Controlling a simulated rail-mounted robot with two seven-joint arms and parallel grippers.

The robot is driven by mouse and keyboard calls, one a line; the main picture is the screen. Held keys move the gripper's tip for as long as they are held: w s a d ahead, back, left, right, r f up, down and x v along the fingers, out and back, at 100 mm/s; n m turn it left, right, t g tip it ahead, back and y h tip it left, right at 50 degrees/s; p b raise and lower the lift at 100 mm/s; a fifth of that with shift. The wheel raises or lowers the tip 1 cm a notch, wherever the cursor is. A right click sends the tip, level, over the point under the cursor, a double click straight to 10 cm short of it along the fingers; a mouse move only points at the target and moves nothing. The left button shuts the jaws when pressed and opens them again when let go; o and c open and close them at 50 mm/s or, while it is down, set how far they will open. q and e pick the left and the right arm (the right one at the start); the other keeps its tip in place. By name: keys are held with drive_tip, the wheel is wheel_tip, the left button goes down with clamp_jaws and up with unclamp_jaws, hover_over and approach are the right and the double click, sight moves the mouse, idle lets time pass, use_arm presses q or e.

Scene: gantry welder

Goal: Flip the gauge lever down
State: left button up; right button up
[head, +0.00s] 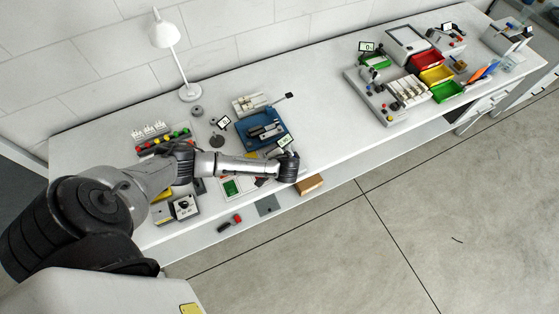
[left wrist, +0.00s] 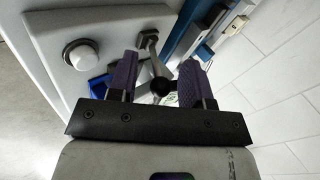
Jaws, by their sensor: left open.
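In the left wrist view, a grey lever (left wrist: 153,55) with a black ball knob (left wrist: 161,86) stands out from a pale grey panel (left wrist: 105,22). My left gripper (left wrist: 155,78) is open, with its purple fingers on either side of the knob. Whether either finger touches it I cannot tell. In the head view, my left gripper (head: 288,166) is over the front part of the bench, near a blue fixture (head: 284,126) and a small white label card (head: 286,142). The arm and gripper hide what lies beneath, and I cannot make out the lever there. My right gripper is not in view.
A round pale knob (left wrist: 80,54) sits on the panel beside the lever. Coloured bins (head: 437,76) stand far right. The bench middle is clear.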

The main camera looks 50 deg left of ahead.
use_arm(q)
drive_tip(key=v, duration=1.2)
drive_tip(key=shift+d+r+p, duration=0.25)
drive_tip(key=shift+p, duration=0.05)
drive_tip(key=w+d+r+m+t+h, duration=0.2)
drive_tip(key=d+r+m+t+h, duration=0.4)
drive_tip(key=d+r, duration=0.55)
drive_tip(key=s+a+f+n+g+h, duration=0.1)
drive_tip(key=s+f+n+g, duration=0.2)
drive_tip(key=s, duration=0.8)
drive_tip(key=s+a+f+n+g+h, duration=0.15)
drive_tip(key=s+f, duration=0.25)
drive_tip(key=s, duration=0.7)
wheel_tip(320, 180, up, 13)
drive_tip(key=p, duration=1.3)
drive_tip(key=shift+d+r, duration=0.15)
drive_tip(key=shift+d, duration=0.3)
